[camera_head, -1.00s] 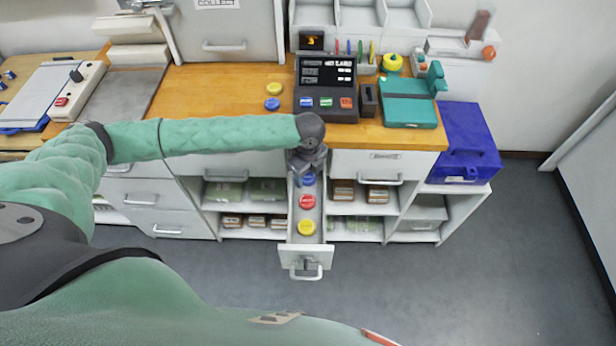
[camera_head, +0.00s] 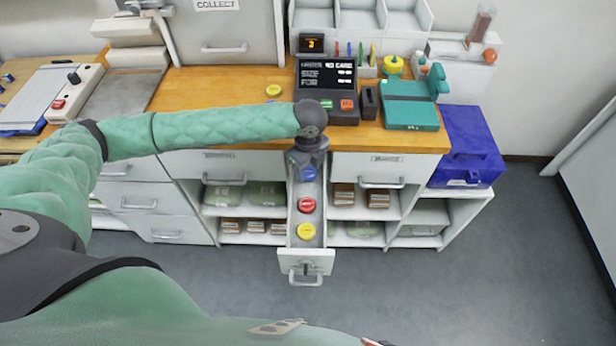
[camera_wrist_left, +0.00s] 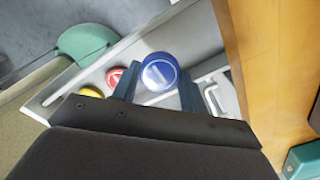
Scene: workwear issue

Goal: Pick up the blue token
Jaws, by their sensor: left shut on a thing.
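The blue token (camera_head: 308,173) is a round blue disc with a white mark, at the back of the open drawer (camera_head: 319,252). My left gripper (camera_head: 307,172) is above the back of the drawer and shut on the blue token. In the left wrist view the token (camera_wrist_left: 158,72) sits between the two fingers (camera_wrist_left: 157,88), its face toward the camera. The picture does not clearly show how far it is above the drawer floor. My right gripper is not in view.
A red token (camera_head: 306,206) and a yellow token (camera_head: 306,231) lie farther forward in the drawer. Another yellow token (camera_head: 273,91) is on the wooden counter (camera_head: 225,90). A dark card terminal (camera_head: 327,85) stands close behind my left gripper.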

